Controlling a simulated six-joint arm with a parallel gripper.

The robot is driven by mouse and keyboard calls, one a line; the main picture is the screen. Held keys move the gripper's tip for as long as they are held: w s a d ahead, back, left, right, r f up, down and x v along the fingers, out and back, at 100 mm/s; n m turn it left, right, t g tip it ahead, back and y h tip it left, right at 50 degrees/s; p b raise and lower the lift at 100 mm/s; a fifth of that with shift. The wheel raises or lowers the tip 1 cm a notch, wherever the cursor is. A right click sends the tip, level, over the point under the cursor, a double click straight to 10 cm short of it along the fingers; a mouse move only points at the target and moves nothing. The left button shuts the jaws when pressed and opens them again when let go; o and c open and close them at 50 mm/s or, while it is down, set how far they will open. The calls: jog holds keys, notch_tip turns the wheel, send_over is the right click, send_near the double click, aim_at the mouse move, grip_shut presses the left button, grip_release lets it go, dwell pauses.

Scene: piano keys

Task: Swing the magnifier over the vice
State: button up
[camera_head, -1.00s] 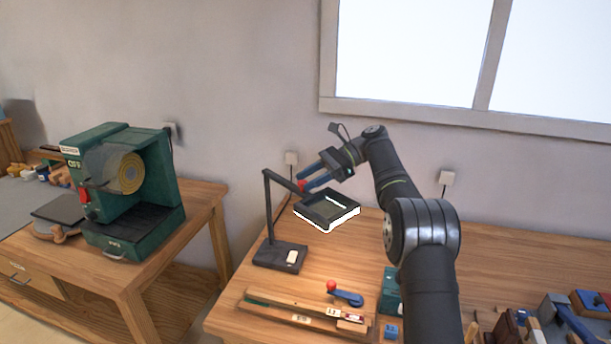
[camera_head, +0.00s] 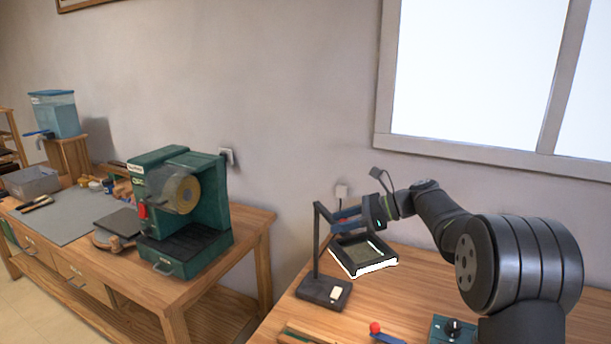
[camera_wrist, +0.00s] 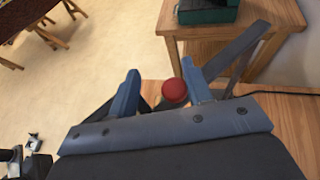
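The magnifier (camera_head: 365,257) is a dark square frame with a bright white edge, on a jointed black stand (camera_head: 325,291) at the back left of the wooden bench. In the head view, my gripper's blue fingers (camera_head: 346,219) are just above the frame, by the stand's arm. In the wrist view, my gripper (camera_wrist: 160,70) is open, with its two blue fingers spread. A round red knob (camera_wrist: 174,90) shows between them, closer to the right finger. I cannot tell whether they touch. The vice is not in view now.
A green machine (camera_head: 180,212) with a yellow disc stands on the left wooden table (camera_head: 256,232). A red-knobbed lever (camera_head: 375,328) and a green box (camera_head: 452,330) are at the bench's front.

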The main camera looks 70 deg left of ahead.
jog(key=s+a+m+t+y, duration=0.4)
jog(key=s+m+t+y, duration=0.3)
jog(key=s, duration=0.4)
jog(key=w+d+r+h, duration=0.1)
jog(key=w+d+r, duration=0.25)
jog(key=d, duration=0.45)
jog(key=w+d+r, duration=0.3)
jog(key=d+r, duration=0.1)
jog(key=d, duration=0.3)
jog(key=s+a+r+n+t+h, duration=0.2)
jog(key=s+a+r+n+h, duration=0.15)
jog(key=n, duration=0.75)
jog(key=s+a+r+n+t+h, duration=0.1)
jog(key=s+a+r+n+h, duration=0.3)
jog(key=n, duration=0.6)
jog(key=w+d+f+x, duration=0.1)
jog(key=x, duration=0.8)
jog(key=s+v, duration=0.1)
jog(key=v, duration=0.9)
jog(key=shift+w+a+r+t+h, duration=0.2)
jog(key=shift+a+r+t+h, duration=0.05)
jog(key=shift+a+t+h, duration=0.1)
